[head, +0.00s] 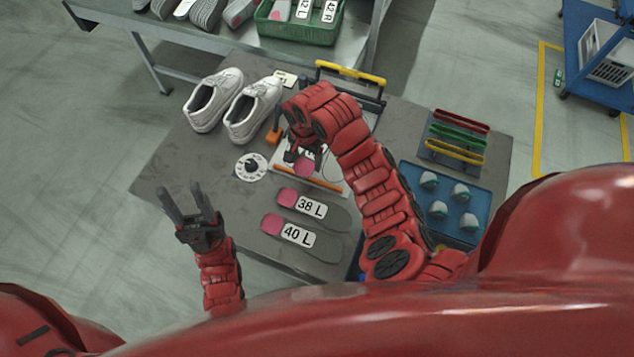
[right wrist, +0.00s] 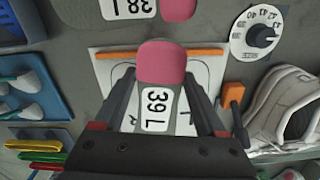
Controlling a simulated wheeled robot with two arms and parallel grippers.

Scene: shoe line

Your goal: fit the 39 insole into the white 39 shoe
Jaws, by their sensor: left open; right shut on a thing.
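The 39 L insole (right wrist: 179,125), grey with a pink end and a white label, is held between the fingers of my right gripper (right wrist: 160,92). Its pink end (head: 304,168) shows below the right gripper (head: 302,152) in the head view, above a white board. Two white shoes, one at the left (head: 212,101) and one at the right (head: 252,108), stand side by side at the table's back left. One shoe (right wrist: 284,112) shows at the right of the right wrist view. No size is readable on them. My left gripper (head: 183,192) is open and empty near the table's left edge.
Insoles 38 L (head: 327,213) and 40 L (head: 318,246) lie at the front. A white dial (head: 251,167) lies left of the board (head: 284,157). A blue tray (head: 474,186) and coloured bars (head: 458,134) are at the right. A yellow-handled frame (head: 350,73) stands behind.

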